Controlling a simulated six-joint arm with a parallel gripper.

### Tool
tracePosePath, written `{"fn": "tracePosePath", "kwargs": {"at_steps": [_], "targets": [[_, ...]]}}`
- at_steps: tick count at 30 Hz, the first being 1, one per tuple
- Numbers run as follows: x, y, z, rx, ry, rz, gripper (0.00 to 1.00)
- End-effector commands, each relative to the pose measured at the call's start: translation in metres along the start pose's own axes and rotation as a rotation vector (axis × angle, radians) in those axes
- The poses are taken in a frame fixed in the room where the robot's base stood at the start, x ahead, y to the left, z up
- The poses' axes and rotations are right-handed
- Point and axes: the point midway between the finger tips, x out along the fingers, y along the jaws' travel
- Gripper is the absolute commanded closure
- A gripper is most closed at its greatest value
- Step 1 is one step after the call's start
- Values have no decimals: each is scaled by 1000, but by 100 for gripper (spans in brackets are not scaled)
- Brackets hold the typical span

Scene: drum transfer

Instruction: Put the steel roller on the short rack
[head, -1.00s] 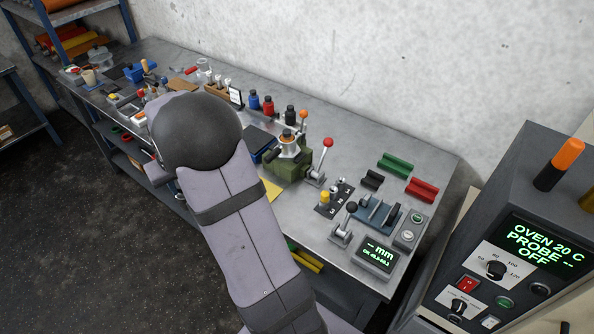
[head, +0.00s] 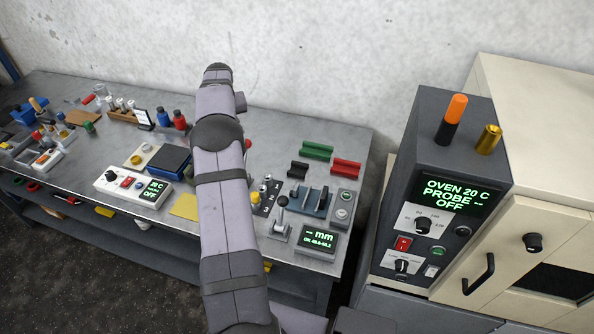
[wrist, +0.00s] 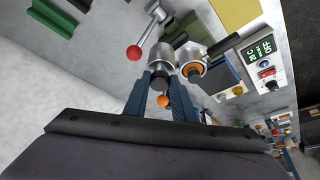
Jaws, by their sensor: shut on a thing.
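My gripper (wrist: 158,88) has its blue fingers shut on the steel roller (wrist: 159,55), a short silvery cylinder with a dark end, in the wrist view. Fingers lie on both sides of it. In the head view my arm hides gripper and roller. Three small racks lie on the right part of the bench: a black one (head: 297,169), the shortest, a green one (head: 317,150) and a red one (head: 346,167). All three look empty. The green rack also shows at the wrist view's upper left (wrist: 50,17). No rack label is readable.
A red-knobbed lever (wrist: 134,53) and an orange knob (wrist: 163,101) are close to my fingers in the wrist view. A gauge with a display (head: 319,239) stands at the bench front. The oven controller (head: 440,190) rises at right.

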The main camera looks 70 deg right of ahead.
Motion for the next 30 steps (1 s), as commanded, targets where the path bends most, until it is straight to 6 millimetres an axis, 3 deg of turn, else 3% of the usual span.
{"fn": "tracePosePath", "kwargs": {"at_steps": [1, 9, 12, 15, 21, 30], "targets": [[0, 24, -2, 27, 6, 12, 100], [1, 132, 8, 154, 8, 66, 100], [4, 170, 18, 211, 4, 91, 100], [10, 194, 28, 263, -1, 113, 100], [20, 220, 44, 335, -8, 145, 100], [26, 230, 52, 368, -10, 161, 100]]}}
